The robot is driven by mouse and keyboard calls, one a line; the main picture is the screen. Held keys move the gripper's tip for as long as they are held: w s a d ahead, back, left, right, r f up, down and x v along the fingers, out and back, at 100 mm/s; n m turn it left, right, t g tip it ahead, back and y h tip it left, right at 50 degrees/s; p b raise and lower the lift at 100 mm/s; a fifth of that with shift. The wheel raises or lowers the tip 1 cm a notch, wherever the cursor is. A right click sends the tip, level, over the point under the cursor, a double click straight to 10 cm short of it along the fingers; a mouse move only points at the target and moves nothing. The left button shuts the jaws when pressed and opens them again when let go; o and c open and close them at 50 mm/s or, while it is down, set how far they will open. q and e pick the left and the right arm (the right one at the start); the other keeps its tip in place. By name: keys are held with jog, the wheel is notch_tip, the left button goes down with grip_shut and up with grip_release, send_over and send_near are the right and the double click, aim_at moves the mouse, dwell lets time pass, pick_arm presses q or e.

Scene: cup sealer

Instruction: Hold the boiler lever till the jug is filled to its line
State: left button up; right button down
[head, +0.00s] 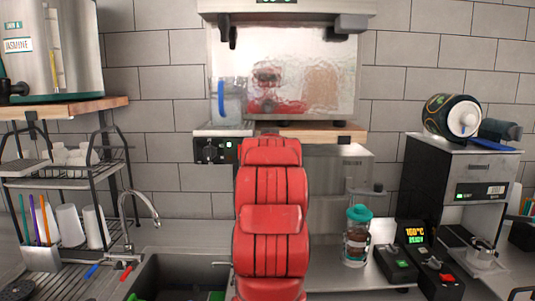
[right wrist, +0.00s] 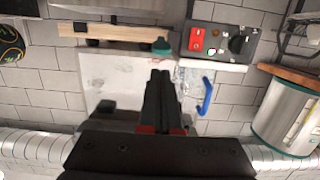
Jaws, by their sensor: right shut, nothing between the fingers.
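The jug (head: 232,105), clear with a blue handle, stands on the ledge at the left of the boiler's shiny front (head: 325,85) in the head view. A black tap or lever part (head: 227,36) hangs from the boiler's top housing above it. I cannot tell the water level or see the fill line. The right wrist view is upside down; the jug's blue handle (right wrist: 206,96) shows right of my right gripper (right wrist: 160,78). That gripper is shut and empty, in front of the boiler. It does not show in the head view. My left gripper is in neither view.
A black switch panel (head: 215,151) sits below the jug, beside a wooden board (head: 320,133). A teal-lidded shaker (head: 356,235) and a sealer machine (head: 465,185) stand right. A wire rack (head: 75,175), sink (head: 180,275) and tea urn (head: 55,50) are left. My red arm blocks the centre.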

jog(key=s+b, duration=0.1)
jog(key=s, duration=0.3)
jog(key=shift+r, duration=0.1)
dwell(1.2)
